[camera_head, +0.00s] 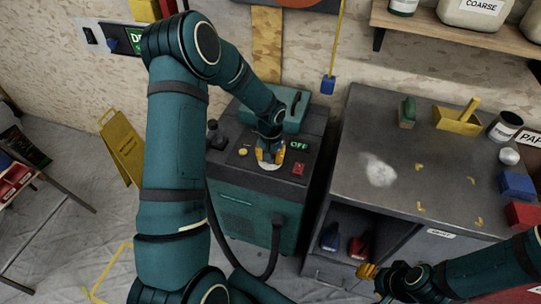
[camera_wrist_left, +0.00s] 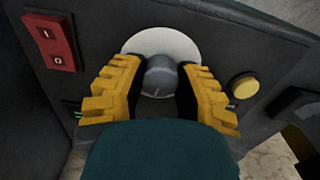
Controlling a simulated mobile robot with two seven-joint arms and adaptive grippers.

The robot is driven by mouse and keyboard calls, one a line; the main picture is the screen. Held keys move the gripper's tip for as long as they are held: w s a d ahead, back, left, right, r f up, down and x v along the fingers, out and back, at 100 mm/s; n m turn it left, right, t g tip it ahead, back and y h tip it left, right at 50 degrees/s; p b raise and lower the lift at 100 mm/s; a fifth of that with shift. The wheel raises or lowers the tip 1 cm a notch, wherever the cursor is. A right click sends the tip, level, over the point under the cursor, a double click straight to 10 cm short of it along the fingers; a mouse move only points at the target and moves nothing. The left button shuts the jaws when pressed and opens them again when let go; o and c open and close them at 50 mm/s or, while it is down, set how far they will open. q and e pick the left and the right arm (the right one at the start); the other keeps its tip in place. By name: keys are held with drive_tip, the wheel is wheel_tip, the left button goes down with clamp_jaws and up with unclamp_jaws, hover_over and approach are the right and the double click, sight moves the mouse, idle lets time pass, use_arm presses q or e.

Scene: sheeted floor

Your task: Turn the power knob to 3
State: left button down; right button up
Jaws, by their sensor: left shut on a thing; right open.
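The power knob (camera_wrist_left: 161,78) is a grey round knob on a white dial plate (camera_wrist_left: 160,42), set in the dark top panel of a teal machine (camera_head: 245,215). My left gripper (camera_wrist_left: 160,85) has its yellow fingers on both sides of the knob and is shut on it. In the head view the left gripper (camera_head: 270,155) is over the panel and hides the knob. The dial's numbers cannot be read. A display (camera_head: 299,146) beside it reads OFF. My right gripper (camera_head: 368,271) is open and empty, low in front of the workbench.
A red rocker switch (camera_wrist_left: 52,43) and a yellow button (camera_wrist_left: 243,86) flank the dial. A grey workbench (camera_head: 400,180) stands to the right with a yellow dustpan (camera_head: 455,119) and a can (camera_head: 505,126). A yellow floor sign (camera_head: 122,146) stands left. A hose hangs from the machine's front.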

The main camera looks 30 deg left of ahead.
use_arm(q)
drive_tip(key=m, duration=0.2)
drive_tip(key=m+p, duration=0.1)
drive_tip(key=m, duration=0.2)
drive_tip(key=shift+s+f+m, duration=0.1)
drive_tip(key=shift+s+m, duration=0.1)
drive_tip(key=shift+m, duration=0.1)
drive_tip(key=shift+m+p, duration=0.45)
drive_tip(key=shift+m, duration=1.65)
drive_tip(key=c, duration=0.6)
unclamp_jaws()
drive_tip(key=shift+a, duration=0.1)
drive_tip(key=shift+w, duration=0.1)
